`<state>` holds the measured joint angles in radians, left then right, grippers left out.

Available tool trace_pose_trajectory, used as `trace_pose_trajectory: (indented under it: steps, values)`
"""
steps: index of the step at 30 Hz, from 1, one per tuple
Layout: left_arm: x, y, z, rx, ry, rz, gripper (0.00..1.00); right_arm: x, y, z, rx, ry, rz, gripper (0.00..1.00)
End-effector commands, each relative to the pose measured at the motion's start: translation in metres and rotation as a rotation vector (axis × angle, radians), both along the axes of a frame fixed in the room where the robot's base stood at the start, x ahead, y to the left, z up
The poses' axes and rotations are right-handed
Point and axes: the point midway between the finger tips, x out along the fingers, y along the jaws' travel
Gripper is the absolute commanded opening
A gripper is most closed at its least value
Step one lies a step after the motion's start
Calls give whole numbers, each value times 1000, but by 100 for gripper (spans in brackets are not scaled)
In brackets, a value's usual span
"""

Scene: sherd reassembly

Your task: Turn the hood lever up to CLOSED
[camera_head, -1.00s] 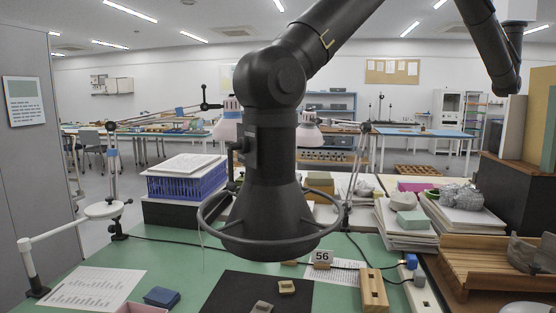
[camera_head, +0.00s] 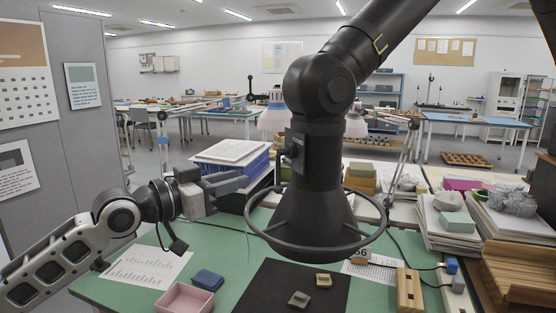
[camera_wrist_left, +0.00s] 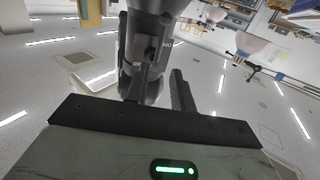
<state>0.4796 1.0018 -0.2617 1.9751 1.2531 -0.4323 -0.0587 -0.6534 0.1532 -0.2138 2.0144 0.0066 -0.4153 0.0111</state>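The black fume hood (camera_head: 315,215) hangs from a jointed black arm, with a wide ring around its mouth. A small dark lever (camera_head: 283,152) sticks out on the left of a block on its upright duct. Which way the lever is set is hard to tell. My left gripper (camera_head: 240,184) comes in from the left and points right, short of the duct, apart from the lever. Its fingers look apart and empty. In the left wrist view the fingers (camera_wrist_left: 158,92) stand before the dark duct (camera_wrist_left: 150,45). My right gripper is not in view.
Below the hood, a black mat (camera_head: 265,290) holds two small sherds on the green table (camera_head: 225,255). A pink tray (camera_head: 185,298), a blue block (camera_head: 207,280) and a printed sheet (camera_head: 145,267) lie at left. A blue crate (camera_head: 232,172) stands behind my gripper.

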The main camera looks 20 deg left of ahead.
Motion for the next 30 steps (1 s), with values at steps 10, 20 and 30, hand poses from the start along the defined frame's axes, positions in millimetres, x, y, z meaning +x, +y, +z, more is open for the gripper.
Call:
trace_pose_trajectory:
  steps: [10,20,30]
  values:
    - [64,-42,4,-3,1,-3,24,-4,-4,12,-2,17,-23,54]
    - [95,-61,0,2,2,-2,24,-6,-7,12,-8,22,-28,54]
    - [97,-62,-1,3,1,-2,16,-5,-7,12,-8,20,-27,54]
